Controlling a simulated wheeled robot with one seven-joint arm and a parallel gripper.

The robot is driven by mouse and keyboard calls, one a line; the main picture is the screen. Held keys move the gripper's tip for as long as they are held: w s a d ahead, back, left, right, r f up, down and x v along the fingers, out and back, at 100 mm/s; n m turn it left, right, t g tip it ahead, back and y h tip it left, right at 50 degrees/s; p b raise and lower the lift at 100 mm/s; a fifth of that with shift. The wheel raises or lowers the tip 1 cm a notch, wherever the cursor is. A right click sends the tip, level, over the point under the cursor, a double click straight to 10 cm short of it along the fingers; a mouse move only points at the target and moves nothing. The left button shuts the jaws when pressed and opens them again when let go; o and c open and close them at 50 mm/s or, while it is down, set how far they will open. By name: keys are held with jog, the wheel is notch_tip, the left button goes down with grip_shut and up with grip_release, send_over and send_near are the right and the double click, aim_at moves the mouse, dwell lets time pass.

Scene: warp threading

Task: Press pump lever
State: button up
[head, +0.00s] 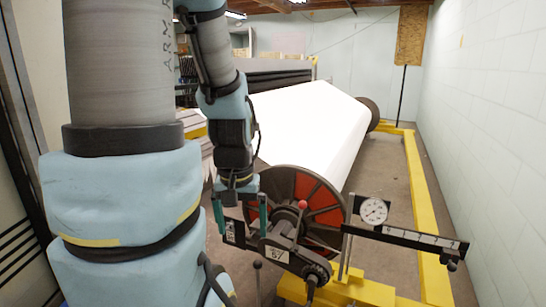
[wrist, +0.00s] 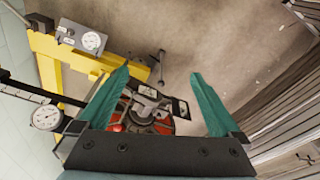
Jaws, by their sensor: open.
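A thin upright lever with a dark round knob (head: 257,266) stands at the bottom middle of the head view; I take it for the pump lever. A similar dark rod with a knob (wrist: 161,66) shows in the wrist view, between the fingertips in the picture but apparently well beyond them. My gripper (head: 241,214) hangs pointing down, above and slightly left of the lever in the head view. Its two green fingers are spread wide with nothing between them, as the wrist view also shows (wrist: 158,73). The lever's base is cut off in the head view.
A large white roll (head: 310,125) with a red and dark end wheel (head: 325,215) lies behind my gripper. A dial gauge (head: 374,211) and marked bar (head: 415,238) extend right. A yellow frame (head: 425,190) runs along the wall. A grey gauge box (wrist: 84,38) shows in the wrist view.

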notch_tip(320, 180, up, 6)
jog(key=p, duration=0.4)
jog(key=shift+r, duration=0.25)
jog(key=shift+c, duration=0.4)
